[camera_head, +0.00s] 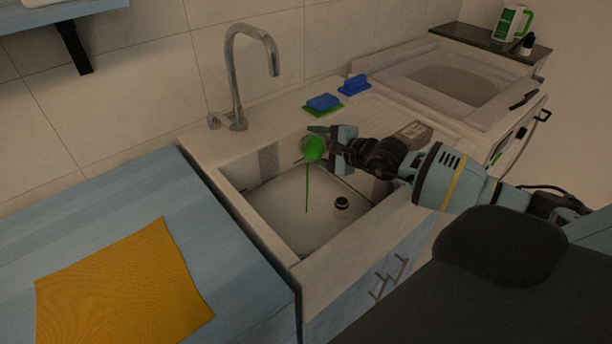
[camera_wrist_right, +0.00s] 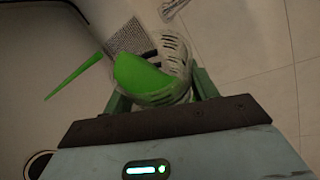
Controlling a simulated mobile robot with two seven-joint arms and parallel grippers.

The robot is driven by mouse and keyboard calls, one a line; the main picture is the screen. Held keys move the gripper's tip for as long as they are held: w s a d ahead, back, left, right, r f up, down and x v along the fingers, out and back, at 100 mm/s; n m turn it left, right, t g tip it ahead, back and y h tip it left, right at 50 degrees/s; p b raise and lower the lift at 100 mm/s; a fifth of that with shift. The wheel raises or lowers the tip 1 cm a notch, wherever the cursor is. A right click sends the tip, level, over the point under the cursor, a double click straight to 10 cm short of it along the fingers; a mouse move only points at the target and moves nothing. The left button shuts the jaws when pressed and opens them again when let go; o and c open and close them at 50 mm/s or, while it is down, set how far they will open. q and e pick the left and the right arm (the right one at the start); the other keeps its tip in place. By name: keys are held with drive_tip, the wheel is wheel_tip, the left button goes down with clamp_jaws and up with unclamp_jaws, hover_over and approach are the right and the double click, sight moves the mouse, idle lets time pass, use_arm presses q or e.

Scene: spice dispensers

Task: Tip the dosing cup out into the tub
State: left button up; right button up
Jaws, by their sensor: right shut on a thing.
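My right gripper (camera_head: 327,146) is shut on a clear dosing cup (camera_wrist_right: 172,47) with dark markings and holds it above the sink basin. The cup is tilted, and green liquid (camera_head: 314,149) shows at its mouth. A thin green stream (camera_head: 307,190) runs from the cup down towards the basin floor; it also shows in the right wrist view (camera_wrist_right: 73,76). The white tub (camera_head: 285,205) is the sink basin under the cup, with a dark drain (camera_head: 342,203). No pool of green shows on its floor. My left gripper is not in view.
A tall metal faucet (camera_head: 237,85) stands behind the basin. Blue sponges (camera_head: 322,102) lie on the back rim, and a grey box (camera_head: 415,133) stands behind my right wrist. An orange cloth (camera_head: 125,285) lies on the blue counter at left. A detergent jug (camera_head: 512,22) stands far right.

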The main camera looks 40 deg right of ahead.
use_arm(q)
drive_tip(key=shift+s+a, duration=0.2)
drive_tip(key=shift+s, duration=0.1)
use_arm(e)
drive_tip(key=shift+r, duration=0.2)
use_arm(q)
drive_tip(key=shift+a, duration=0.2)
use_arm(e)
drive_tip(key=shift+a+r+n, duration=0.1)
drive_tip(key=shift+a+n, duration=0.05)
drive_tip(key=shift+n, duration=0.25)
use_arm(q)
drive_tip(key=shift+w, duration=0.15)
